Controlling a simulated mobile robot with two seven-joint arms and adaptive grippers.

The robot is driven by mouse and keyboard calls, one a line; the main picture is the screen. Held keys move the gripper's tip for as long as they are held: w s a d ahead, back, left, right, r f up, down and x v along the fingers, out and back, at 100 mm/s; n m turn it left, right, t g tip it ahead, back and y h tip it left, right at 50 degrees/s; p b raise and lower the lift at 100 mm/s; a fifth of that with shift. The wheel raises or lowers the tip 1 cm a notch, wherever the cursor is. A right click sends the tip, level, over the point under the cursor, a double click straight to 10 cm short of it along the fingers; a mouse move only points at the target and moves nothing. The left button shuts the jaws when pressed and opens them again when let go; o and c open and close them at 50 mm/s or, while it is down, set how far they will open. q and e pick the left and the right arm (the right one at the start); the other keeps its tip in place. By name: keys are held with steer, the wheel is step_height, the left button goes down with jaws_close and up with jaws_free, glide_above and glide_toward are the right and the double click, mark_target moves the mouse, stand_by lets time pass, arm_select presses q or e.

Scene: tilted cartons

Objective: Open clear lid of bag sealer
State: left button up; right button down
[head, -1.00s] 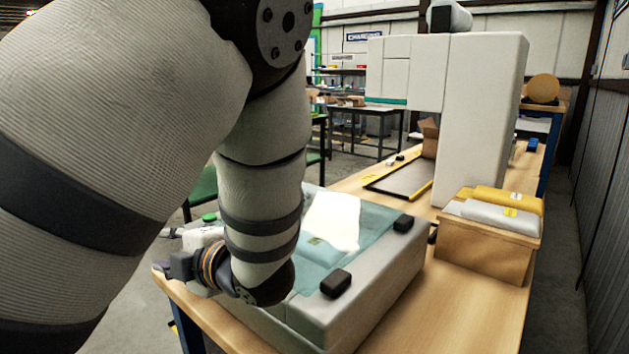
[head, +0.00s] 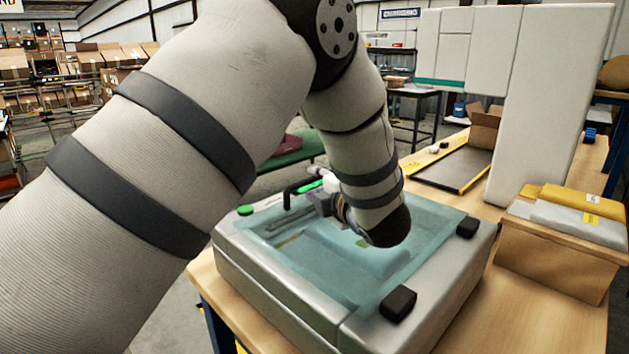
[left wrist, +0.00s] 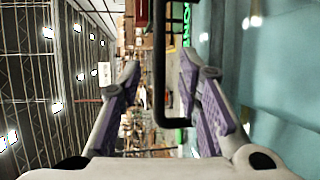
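The bag sealer is a light grey box (head: 285,300) on the bench. Its clear teal lid (head: 432,222) lies over the top, with two black hinge blocks (head: 398,304) along the right-hand side. A black bar handle (head: 287,192) stands up at the lid's far left edge. My left gripper (head: 312,192) is at this handle, partly hidden by my wrist. In the left wrist view, the fingers of the left gripper (left wrist: 160,82) are apart, with the black handle (left wrist: 159,95) between them and a gap on both sides. The lid fills the right of that view. My right gripper is not seen.
A wooden box (head: 560,255) with yellow and grey packets stands right of the sealer. A green knob (head: 245,210) sits at the sealer's left corner. Bare bench shows at front right.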

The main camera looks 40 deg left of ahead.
mark_target(313, 180)
arm_select(q)
steer(key=x, duration=0.4)
jaws_close()
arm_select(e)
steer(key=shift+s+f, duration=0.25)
